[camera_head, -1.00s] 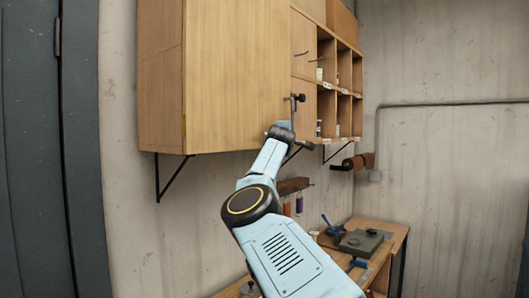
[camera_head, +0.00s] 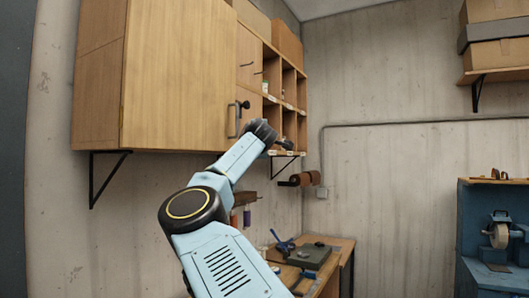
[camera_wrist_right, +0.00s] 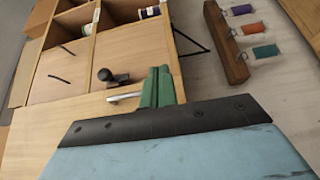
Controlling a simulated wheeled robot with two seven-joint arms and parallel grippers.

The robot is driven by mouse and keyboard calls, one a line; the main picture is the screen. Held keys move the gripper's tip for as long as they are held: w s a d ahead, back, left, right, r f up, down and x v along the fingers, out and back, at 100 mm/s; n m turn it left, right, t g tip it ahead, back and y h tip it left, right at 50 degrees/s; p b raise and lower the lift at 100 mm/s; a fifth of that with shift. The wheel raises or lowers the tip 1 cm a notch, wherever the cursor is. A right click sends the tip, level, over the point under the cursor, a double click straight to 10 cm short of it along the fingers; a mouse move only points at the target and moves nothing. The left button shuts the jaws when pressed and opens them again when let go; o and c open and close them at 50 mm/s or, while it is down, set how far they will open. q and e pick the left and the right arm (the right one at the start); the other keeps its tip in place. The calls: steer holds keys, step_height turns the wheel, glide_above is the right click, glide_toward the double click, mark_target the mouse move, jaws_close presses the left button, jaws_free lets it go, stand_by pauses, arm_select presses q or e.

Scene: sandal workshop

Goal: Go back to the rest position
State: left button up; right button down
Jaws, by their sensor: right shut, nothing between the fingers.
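My right gripper (camera_wrist_right: 157,88) shows in the right wrist view with its green fingers together and nothing between them. It is close to a metal handle (camera_wrist_right: 125,96) and a dark knob (camera_wrist_right: 110,76) on the wooden cabinet (camera_wrist_right: 122,55); I cannot tell whether it touches them. In the head view my right arm rises from the bottom, its dark wrist in front of the wall cabinet (camera_head: 180,80), right of the handle (camera_head: 232,121). The fingers are not clear there. My left gripper is not in view.
A workbench (camera_head: 335,250) with a dark block (camera_head: 308,257) is below. A thread rack (camera_wrist_right: 228,45) hangs beside the cabinet. A blue machine stand (camera_head: 480,220) and a shelf with boxes (camera_head: 495,55) are at the right.

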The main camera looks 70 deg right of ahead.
steer(key=shift+s+a, duration=0.2)
steer(key=shift+s, duration=0.9)
